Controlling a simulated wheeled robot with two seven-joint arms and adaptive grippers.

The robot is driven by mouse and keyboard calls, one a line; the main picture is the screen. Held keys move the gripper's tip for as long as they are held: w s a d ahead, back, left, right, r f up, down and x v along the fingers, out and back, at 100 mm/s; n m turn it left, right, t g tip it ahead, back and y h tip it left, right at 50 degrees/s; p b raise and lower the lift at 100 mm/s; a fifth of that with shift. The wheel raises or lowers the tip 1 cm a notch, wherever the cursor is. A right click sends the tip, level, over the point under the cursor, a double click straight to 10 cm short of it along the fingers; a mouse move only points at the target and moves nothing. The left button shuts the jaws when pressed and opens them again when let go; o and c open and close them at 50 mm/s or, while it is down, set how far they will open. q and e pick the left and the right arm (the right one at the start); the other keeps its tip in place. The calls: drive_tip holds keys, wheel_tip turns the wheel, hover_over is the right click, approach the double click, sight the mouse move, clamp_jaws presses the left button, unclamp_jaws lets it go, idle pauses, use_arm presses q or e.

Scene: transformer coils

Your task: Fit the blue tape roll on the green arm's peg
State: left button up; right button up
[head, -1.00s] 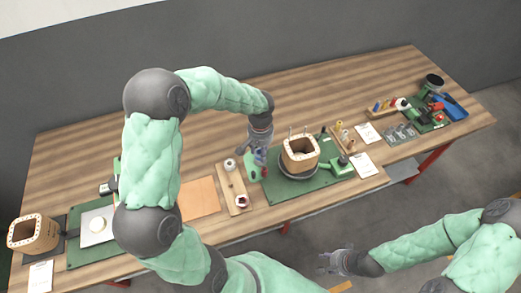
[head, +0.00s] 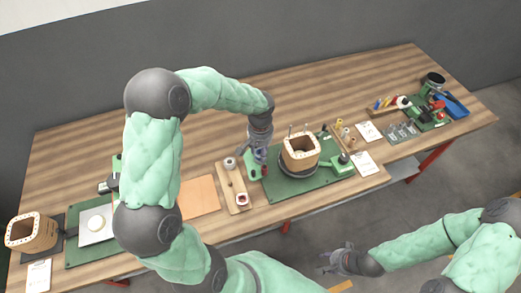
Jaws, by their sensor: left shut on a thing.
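My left gripper (head: 259,154) is above the green arm (head: 253,171) at the left end of the middle green mat. Its jaws are shut on a small bluish thing, which I take to be the blue tape roll; the fingers mostly hide it. The peg is too small and covered to make out, so I cannot tell whether the roll is around it or above it. My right gripper (head: 336,261) is open and empty, off the table's front edge.
A wooden coil former (head: 300,153) stands on the green mat (head: 322,181), just right of my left gripper. A board with rolls (head: 235,186) and an orange-brown sheet (head: 199,197) lie to the left. The table's back middle is clear.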

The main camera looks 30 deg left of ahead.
use_arm(q)
drive_tip(key=shift+f, duration=0.2)
drive_tip(key=shift+f+b, duration=0.3)
drive_tip(key=shift+b, duration=0.1)
idle(0.3)
drive_tip(key=o, duration=1)
drive_tip(key=shift+c, duration=0.2)
drive_tip(key=shift+o, duration=0.3)
drive_tip(key=o, duration=0.4)
drive_tip(key=shift+f, duration=0.1)
drive_tip(key=shift+c, duration=0.2)
drive_tip(key=shift+r, duration=0.2)
